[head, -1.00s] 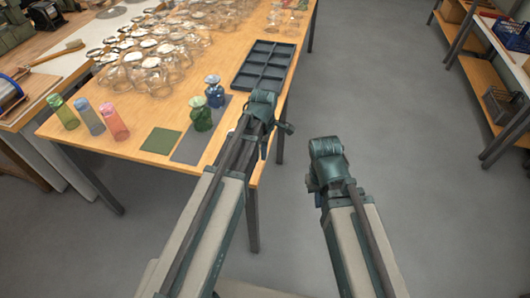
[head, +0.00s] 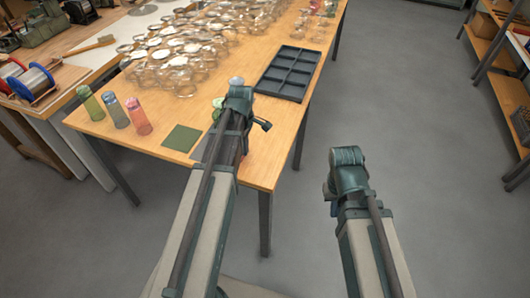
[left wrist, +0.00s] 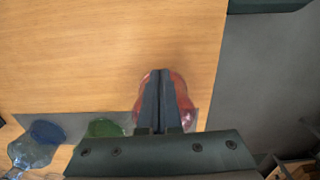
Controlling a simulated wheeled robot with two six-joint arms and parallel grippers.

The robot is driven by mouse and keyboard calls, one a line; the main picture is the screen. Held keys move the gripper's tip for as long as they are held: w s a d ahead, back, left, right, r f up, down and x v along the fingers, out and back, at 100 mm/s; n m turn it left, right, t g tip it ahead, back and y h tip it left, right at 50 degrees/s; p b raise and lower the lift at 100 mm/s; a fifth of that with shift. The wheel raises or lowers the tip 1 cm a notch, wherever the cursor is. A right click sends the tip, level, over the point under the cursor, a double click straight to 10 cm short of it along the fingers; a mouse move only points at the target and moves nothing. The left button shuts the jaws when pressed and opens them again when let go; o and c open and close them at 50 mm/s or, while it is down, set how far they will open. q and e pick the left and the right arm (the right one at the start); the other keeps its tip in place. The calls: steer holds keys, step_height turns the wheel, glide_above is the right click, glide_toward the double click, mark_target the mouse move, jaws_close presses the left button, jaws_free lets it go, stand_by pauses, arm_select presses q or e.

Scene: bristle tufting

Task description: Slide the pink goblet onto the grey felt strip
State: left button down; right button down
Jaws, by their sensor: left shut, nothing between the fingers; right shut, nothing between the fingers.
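The pink goblet (left wrist: 188,100) shows in the left wrist view, partly covered by the shut fingers of my left gripper (left wrist: 161,72). In the head view my left gripper (head: 239,92) is over the strip's area. My right gripper (head: 346,156) is shut and empty, off the table.
A green felt square (head: 182,139) lies left of the strip. Pink (head: 138,116), blue-grey (head: 113,113) and green (head: 90,104) tumblers stand at the table's left. A dark compartment tray (head: 288,73) lies at the right edge. Many clear glasses (head: 180,65) crowd behind.

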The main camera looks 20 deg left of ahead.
arm_select(q)
steer(key=a, duration=0.9)
steer(key=shift+a, duration=0.35)
steer(key=shift+s+d, duration=0.1)
steer(key=shift+d, duration=0.05)
